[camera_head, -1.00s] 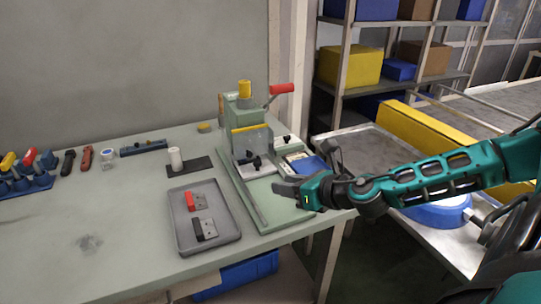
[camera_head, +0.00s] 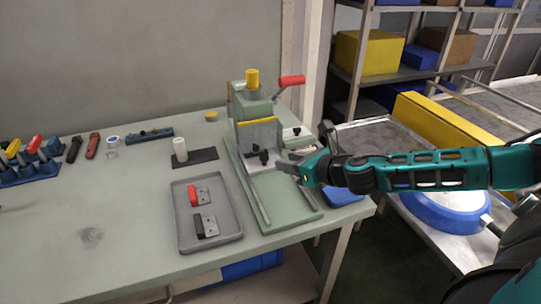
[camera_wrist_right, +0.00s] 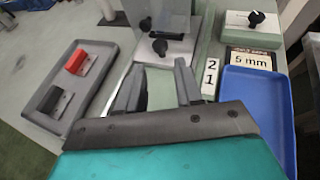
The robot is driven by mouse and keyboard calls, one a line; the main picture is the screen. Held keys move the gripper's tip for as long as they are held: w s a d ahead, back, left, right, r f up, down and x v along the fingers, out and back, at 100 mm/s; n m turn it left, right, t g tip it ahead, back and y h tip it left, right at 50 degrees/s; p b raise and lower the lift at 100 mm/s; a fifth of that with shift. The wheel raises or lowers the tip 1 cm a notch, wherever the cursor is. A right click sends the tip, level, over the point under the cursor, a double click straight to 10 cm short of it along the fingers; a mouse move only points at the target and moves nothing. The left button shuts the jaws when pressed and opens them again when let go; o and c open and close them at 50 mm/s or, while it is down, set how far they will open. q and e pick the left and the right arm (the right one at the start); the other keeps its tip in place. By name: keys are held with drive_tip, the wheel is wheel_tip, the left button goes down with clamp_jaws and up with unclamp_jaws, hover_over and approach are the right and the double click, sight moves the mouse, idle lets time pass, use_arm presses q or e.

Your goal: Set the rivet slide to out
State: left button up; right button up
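The green press fixture (camera_head: 252,107) stands at the right end of the bench. At its front is a metal slide plate (camera_head: 253,166) with a black knob (camera_head: 264,157), between two rails. I take this plate for the rivet slide. In the right wrist view the plate (camera_wrist_right: 178,55) and its knob (camera_wrist_right: 160,47) show just ahead of the fingers, below a clear guard. My right gripper (camera_head: 284,165) is over the fixture's front bed. Its fingers (camera_wrist_right: 158,84) are apart with nothing between them, short of the knob. My left gripper is not in view.
A grey tray (camera_head: 232,236) with a red and a black block lies left of the fixture. A blue tray (camera_wrist_right: 255,105), a "5 mm" sign (camera_wrist_right: 251,59) and a knobbed green box (camera_wrist_right: 250,28) sit on its right. A black pad (camera_head: 207,156) holds a white cylinder.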

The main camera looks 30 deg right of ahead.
sight(267, 158)
drive_tip(key=x, duration=0.8)
clamp_jaws()
idle(0.5)
